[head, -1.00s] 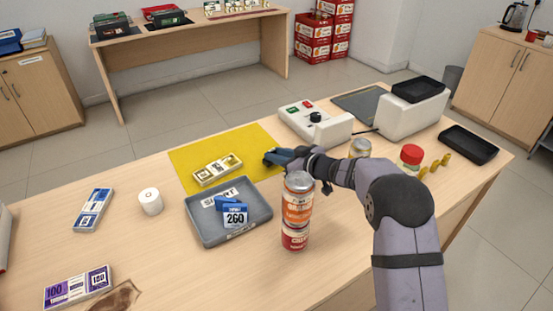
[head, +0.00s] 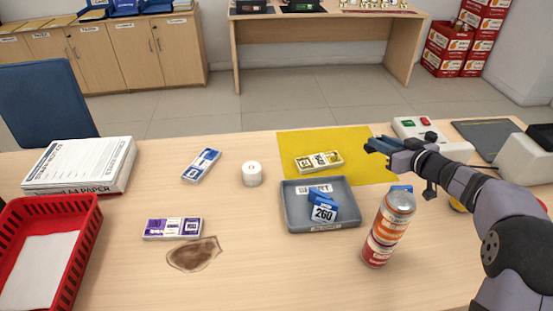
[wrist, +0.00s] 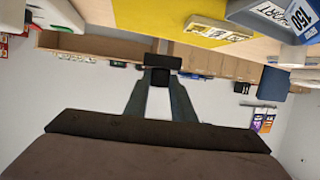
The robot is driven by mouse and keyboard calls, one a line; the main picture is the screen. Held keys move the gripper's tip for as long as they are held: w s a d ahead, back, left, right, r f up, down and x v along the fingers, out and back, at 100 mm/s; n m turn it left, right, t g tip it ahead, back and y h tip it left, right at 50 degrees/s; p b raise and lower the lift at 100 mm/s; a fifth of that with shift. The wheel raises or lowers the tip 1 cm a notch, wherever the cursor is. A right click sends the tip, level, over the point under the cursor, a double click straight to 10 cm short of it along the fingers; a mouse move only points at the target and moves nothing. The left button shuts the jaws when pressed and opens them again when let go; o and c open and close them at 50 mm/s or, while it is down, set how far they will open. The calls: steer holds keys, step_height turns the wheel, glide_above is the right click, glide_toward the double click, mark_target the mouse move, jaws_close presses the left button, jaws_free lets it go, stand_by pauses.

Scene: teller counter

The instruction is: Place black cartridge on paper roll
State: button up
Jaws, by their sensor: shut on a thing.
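The paper roll (head: 252,173) is white and stands upright on the counter, left of the grey tray, with nothing on top. My gripper (head: 378,146) is above the right edge of the yellow mat, well to the right of the roll. In the wrist view my gripper (wrist: 160,84) is shut on a small black block, the black cartridge (wrist: 161,63), held at its fingertips and clear of the counter. In the head view the cartridge cannot be told apart from the dark fingers.
The grey tray (head: 291,217) holds blue pieces, one marked 260. A banknote bundle (head: 319,162) lies on the yellow mat (head: 298,146). Stacked cans (head: 389,229) stand right of the tray. A red basket (head: 82,245) is at left.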

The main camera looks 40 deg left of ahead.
steer(key=s+a+r+n+g+y+p, duration=0.1)
steer(key=s+a+r+n+g+p, duration=0.3)
steer(key=s+a, duration=1.1)
steer(key=s+a+r+n+g+y+p, duration=0.15)
steer(key=s+a+r, duration=0.35)
steer(key=s+a, duration=0.95)
steer(key=m+t+h, duration=0.1)
steer(key=m+t, duration=0.2)
steer(key=m, duration=0.1)
glide_above(255, 173)
steer(key=shift+f, duration=1.65)
steer(key=shift+w+n+p, duration=0.1)
steer(key=shift+n+p, duration=0.15)
steer(key=shift+p, duration=0.2)
steer(key=shift+f, duration=5)
